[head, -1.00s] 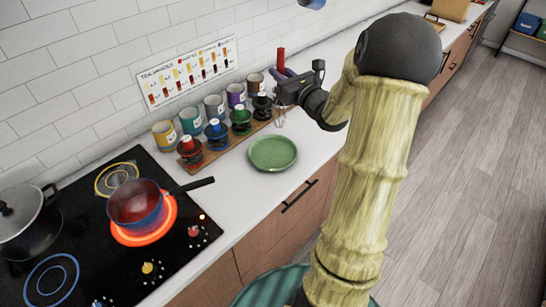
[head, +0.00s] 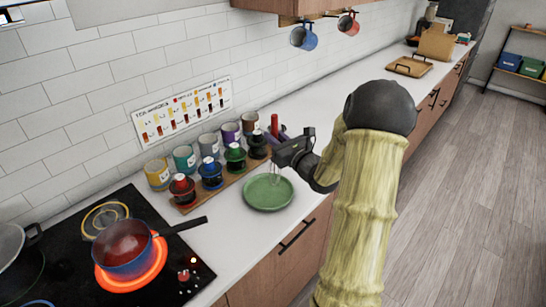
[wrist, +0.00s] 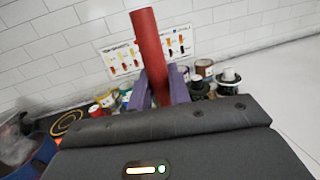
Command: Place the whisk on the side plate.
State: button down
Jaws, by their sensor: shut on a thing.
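The whisk has a red handle (head: 274,123) and thin wire loops (head: 275,172). My gripper (head: 279,136), with purple fingers, is shut on the handle, which stands up out of the fingers. In the wrist view the red handle (wrist: 150,50) rises between the purple fingers (wrist: 161,92). The side plate (head: 266,197) is a green round dish lying on the white counter in the head view. The wire loops hang down in front of the plate's back right part. I cannot tell whether they touch it. The plate does not show in the wrist view.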

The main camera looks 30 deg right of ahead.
jog(key=shift+d+f, duration=0.1)
jog(key=shift+f, duration=0.4)
jog(key=shift+s, duration=0.2)
jog(key=shift+w+f, duration=0.1)
jog(key=shift+f, duration=0.25)
jog(key=shift+f+p, duration=0.35)
jog(key=shift+f, duration=1.4)
